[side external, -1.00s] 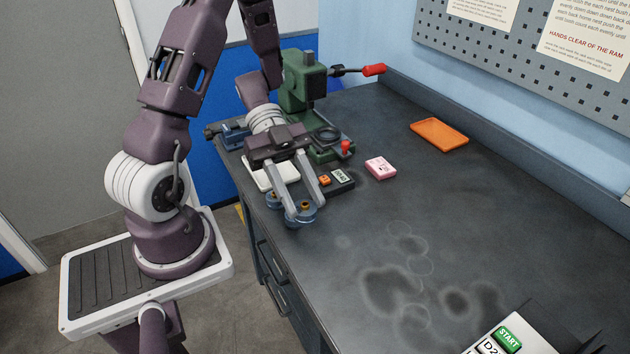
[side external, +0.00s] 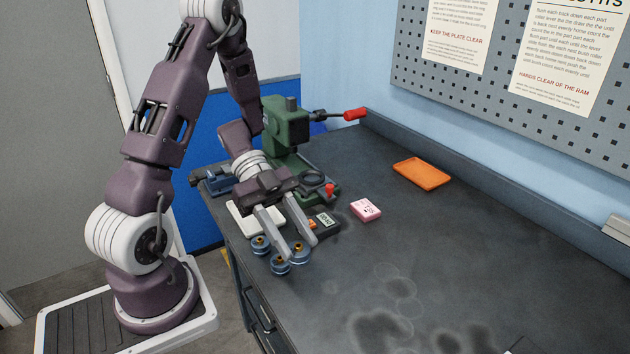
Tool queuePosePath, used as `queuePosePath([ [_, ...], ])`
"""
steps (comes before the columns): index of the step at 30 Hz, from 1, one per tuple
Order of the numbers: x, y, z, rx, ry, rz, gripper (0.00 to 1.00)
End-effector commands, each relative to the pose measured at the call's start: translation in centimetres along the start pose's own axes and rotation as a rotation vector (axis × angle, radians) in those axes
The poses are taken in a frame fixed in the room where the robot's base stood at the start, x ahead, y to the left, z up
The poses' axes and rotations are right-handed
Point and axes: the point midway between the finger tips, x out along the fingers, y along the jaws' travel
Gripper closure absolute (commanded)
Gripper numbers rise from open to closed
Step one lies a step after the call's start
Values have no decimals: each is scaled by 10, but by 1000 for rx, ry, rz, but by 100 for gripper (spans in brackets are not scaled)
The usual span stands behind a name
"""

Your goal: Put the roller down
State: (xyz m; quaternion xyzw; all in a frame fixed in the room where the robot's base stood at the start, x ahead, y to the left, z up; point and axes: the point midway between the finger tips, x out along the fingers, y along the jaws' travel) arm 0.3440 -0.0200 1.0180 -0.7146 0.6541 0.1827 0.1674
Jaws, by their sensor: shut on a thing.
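Blue-grey round pieces with brass-coloured centres cluster near the bench's left edge. One piece, which I take for the roller (side external: 299,253), is between the fingertips of my gripper (side external: 299,250). My gripper reaches down to it, its two fingers spread to either side, shut on it. A second round piece (side external: 279,265) is close in front of it, and a third (side external: 260,245) is to the left. The roller's underside is hidden, so I cannot tell whether it touches the bench (side external: 400,260).
A white pad (side external: 240,217) and a dark box with a small display (side external: 325,221) are beside the gripper. Behind are a green press (side external: 285,125) with a red-knobbed lever and a pink box (side external: 366,209). An orange tray (side external: 422,172) is farther right. The bench's front middle is clear.

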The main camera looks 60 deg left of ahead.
Motion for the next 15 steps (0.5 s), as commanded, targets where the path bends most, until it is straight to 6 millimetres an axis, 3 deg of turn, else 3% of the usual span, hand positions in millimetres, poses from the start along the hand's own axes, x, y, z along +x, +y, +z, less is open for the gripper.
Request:
queuePosePath([
  [5, -25, -62, 18, -146, -1, -272, 100],
  [8, -52, -102, 29, -251, -1, -467, 100],
  [12, -112, -155, 45, -421, -2, -779, 100],
  [15, -162, -182, 54, -535, -2, -991, 100],
])
